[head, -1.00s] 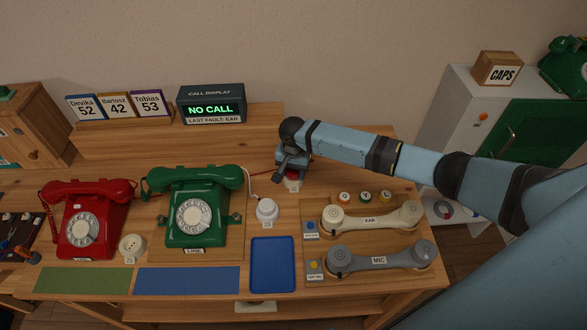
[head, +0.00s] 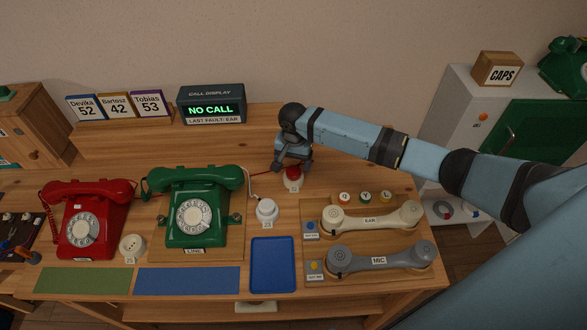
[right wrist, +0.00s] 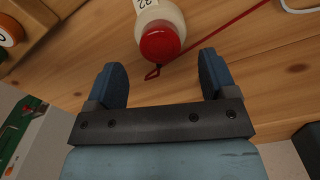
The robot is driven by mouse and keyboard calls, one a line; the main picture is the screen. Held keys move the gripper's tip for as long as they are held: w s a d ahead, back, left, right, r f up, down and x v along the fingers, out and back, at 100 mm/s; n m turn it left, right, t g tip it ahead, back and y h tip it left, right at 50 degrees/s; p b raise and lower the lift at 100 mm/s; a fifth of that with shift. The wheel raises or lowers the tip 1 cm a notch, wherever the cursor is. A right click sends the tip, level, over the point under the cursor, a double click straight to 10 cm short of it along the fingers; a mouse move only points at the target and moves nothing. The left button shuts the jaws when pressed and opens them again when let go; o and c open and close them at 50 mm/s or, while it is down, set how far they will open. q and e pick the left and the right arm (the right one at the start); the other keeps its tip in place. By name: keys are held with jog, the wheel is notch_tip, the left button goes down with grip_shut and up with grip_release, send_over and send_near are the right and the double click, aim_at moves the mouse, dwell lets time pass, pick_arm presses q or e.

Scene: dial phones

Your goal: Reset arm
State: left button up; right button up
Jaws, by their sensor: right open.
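My right gripper (head: 293,166) is over the back of the desk, pointing down. It is open, with nothing between its two blue fingers (right wrist: 165,80) in the right wrist view. Just beyond the fingertips is a white cylinder with a red top (right wrist: 160,42), with a red cord beside it. In the head view its red top (head: 293,172) shows close by the gripper. I cannot tell from these views whether a finger touches it. My left gripper is not in view.
A red phone (head: 85,222) and a green phone (head: 199,208) stand at left. An EAR handset (head: 370,219) and a MIC handset (head: 380,260) lie at right. A blue tray (head: 272,266) is at the front. The call display (head: 211,106) reads NO CALL.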

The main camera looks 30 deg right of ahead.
notch_tip(320, 180, up, 9)
dwell(0.7)
